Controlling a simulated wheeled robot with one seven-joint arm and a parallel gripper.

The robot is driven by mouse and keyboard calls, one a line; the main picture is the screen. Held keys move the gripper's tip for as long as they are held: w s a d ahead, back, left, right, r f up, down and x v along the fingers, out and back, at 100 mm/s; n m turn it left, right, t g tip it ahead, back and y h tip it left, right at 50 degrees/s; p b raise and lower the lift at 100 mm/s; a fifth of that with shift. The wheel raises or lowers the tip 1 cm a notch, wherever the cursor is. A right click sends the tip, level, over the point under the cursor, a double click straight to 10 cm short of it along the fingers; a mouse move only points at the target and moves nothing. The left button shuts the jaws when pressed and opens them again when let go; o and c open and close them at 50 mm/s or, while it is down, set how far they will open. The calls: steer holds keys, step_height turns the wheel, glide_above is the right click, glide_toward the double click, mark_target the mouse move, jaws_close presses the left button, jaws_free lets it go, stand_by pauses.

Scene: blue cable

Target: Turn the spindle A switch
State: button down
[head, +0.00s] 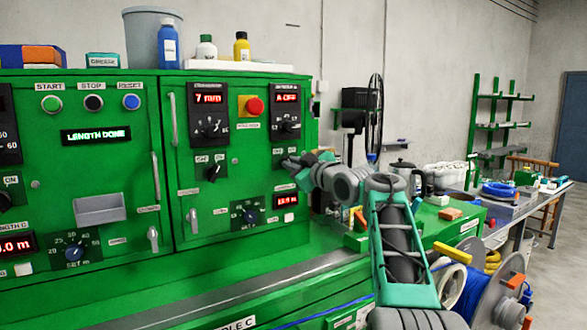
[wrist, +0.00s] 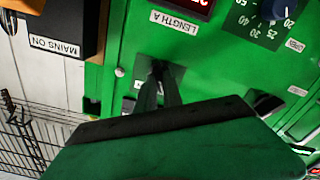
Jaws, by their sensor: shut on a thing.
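The spindle A switch (wrist: 160,66) is a small dark knob on a dark plate on the green panel, just above the length A display in the head view. My gripper (wrist: 158,80) is shut on this knob in the wrist view, with both fingers close together around it. In the head view my gripper (head: 288,163) reaches the right side of the panel from the right and hides the knob. The display above reads "A OFF" (head: 286,98). Which way the knob points is hidden by the fingers.
Left of my gripper is another switch (head: 213,173) with a red emergency button (head: 254,106) above it. The length A display (head: 286,200) is just below. The mains switch box (wrist: 62,25) stands out from the wall in the wrist view.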

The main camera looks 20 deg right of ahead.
stand_by(0.4)
steer(key=c, duration=1.5)
jaws_free()
steer(key=s, duration=0.2)
steer(key=s+d+b, duration=0.1)
steer(key=s, duration=0.4)
steer(key=shift+s+d+b, duration=0.25)
steer(key=shift+s+b, duration=0.05)
steer(key=shift+b, duration=0.05)
steer(key=shift+a, duration=0.1)
